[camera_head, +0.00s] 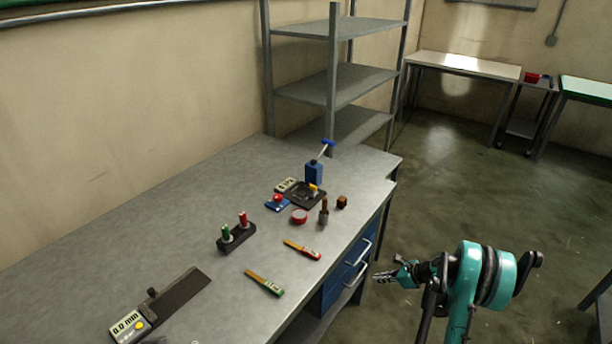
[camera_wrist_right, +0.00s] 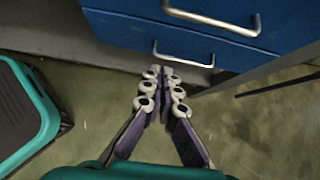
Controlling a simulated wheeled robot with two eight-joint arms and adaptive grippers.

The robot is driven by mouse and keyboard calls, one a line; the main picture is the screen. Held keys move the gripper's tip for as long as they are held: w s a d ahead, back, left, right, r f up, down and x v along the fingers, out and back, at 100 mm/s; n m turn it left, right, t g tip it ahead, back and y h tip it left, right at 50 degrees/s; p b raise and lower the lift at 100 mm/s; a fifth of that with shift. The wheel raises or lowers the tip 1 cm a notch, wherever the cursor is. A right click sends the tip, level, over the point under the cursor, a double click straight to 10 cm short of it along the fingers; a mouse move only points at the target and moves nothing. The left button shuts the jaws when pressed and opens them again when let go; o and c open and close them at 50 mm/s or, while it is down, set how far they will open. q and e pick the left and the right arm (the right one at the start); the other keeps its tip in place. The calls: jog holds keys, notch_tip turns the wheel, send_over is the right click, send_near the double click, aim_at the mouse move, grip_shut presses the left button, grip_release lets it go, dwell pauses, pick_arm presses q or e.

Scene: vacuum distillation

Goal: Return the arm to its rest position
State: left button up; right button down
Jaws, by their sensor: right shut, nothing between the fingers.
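My right gripper (camera_head: 384,276) is off the right edge of the grey workbench (camera_head: 90,262), beside its blue drawers (camera_head: 336,285). It is shut and empty. The right wrist view shows its fingers (camera_wrist_right: 161,72) together, with the drawer handles (camera_wrist_right: 212,18) ahead of them and floor below. My teal right arm (camera_head: 470,285) stands at the lower right of the head view. My left gripper is not in view.
On the bench are a green-and-red plug holder (camera_head: 236,237), a black device with a display (camera_head: 170,302), two small testers (camera_head: 264,283) (camera_head: 302,250), and a blue block (camera_head: 314,173). A grey shelf (camera_head: 345,85) stands behind. Floor (camera_head: 450,200) on the right is open.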

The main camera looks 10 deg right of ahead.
jog(key=s+a+r+n+g+h, duration=0.1)
jog(key=s+a+r+n, duration=0.1)
jog(key=a+r+n, duration=0.65)
jog(key=s+a+r+n+h, duration=0.25)
jog(key=a+r, duration=0.25)
jog(key=r, duration=0.6)
jog(key=s+a+r+n, duration=0.2)
jog(key=s+a+n, duration=0.1)
jog(key=s+n, duration=0.2)
jog(key=s+a+r+n+t+h, duration=0.1)
jog(key=s+a+r+n, duration=0.1)
jog(key=s+n, duration=0.4)
jog(key=s+a+r+n+h, duration=0.1)
jog(key=s+a+n, duration=0.3)
jog(key=s, duration=0.5)
jog(key=shift+a+r+n, duration=0.2)
jog(key=shift+r+n, duration=0.7)
jog(key=shift+s+h, duration=0.1)
jog(key=shift+h, duration=0.15)
